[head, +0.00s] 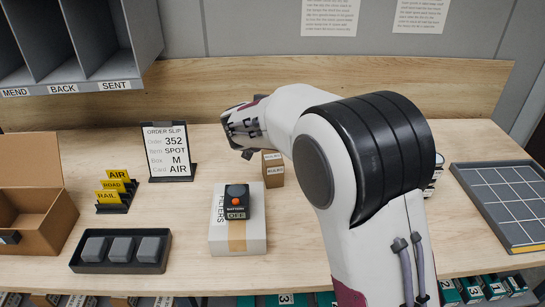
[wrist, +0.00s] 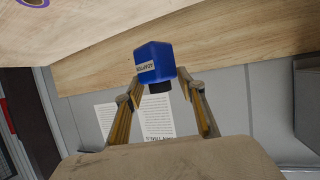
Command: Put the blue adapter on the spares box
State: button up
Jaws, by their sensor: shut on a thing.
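The blue adapter (wrist: 154,62) is a small blue block with a white label and a black end, seen in the wrist view between the fingertips of my gripper (wrist: 162,84). My gripper is shut on it. In the head view my gripper (head: 240,128) is at upper centre, above the table near the back board, and the adapter is hidden there. No box that I can read as spares shows.
An order slip stand (head: 170,152), yellow cards (head: 116,190), a dark tray (head: 120,251) of grey blocks and an open cardboard box (head: 35,225) are at left. A gridded tray (head: 505,205) is at right. Shelves (head: 80,45) hang at upper left. My arm hides part of the table.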

send_over(273, 157)
jog(key=shift+w+f, duration=0.15)
jog(key=shift+f, duration=3)
jog(key=shift+f, duration=0.1)
jog(key=shift+f, duration=1.75)
jog(key=shift+f, duration=0.1)
jog(key=shift+f, duration=0.25)
